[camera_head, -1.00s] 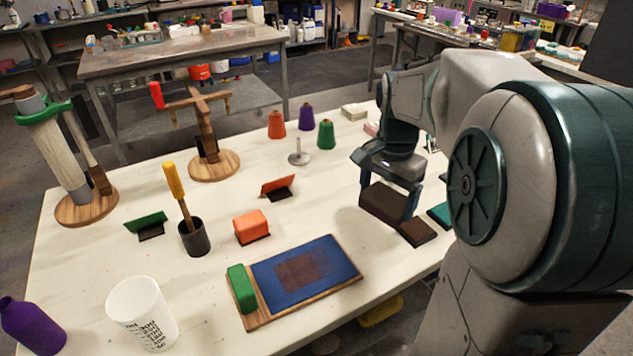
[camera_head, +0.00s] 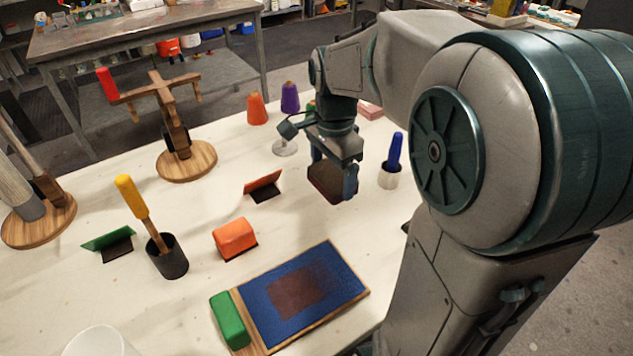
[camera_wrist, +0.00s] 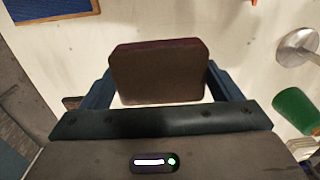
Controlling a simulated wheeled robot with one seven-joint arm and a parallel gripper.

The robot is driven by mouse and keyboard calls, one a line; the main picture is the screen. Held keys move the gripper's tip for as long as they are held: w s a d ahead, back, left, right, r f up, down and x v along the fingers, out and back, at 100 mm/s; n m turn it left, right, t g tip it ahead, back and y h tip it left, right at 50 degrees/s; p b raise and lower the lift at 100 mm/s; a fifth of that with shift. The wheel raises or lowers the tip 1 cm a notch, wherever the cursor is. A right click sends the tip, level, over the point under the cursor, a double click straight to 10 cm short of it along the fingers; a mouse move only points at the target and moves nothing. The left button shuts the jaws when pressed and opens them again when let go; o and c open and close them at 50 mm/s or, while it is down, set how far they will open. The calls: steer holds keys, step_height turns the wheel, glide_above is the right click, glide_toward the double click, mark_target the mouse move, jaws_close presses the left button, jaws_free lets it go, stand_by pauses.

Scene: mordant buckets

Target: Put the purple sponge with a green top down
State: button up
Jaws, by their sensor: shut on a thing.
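My gripper (camera_head: 333,172) is shut on a dark block, which I take for the sponge (camera_head: 325,183), and holds it over the right part of the white table. In the wrist view the sponge (camera_wrist: 160,78) sits between the two fingers, showing a brown face with a dark purple edge. No green top shows on it. Whether its lower edge touches the table I cannot tell.
The blue mat board (camera_head: 338,285) with a green block (camera_head: 229,320) is in front. An orange sponge (camera_head: 235,238), a dark cup (camera_head: 167,258) and a holder with a blue handle (camera_head: 391,175) stand around. The table (camera_head: 290,220) is bare left of the gripper.

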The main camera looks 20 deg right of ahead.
mark_target(319, 203)
steer(key=shift+w+a+f, duration=0.3)
steer(key=shift+a+f, duration=0.05)
steer(key=shift+a, duration=0.15)
steer(key=shift+w+a+f, duration=0.3)
steer(key=shift+a, duration=0.15)
steer(key=shift+a+f, duration=0.1)
steer(key=shift+f, duration=1.95)
steer(key=shift+f, duration=0.2)
steer(key=o, duration=0.7)
steer(key=shift+w, duration=0.1)
steer(key=shift+r, duration=0.1)
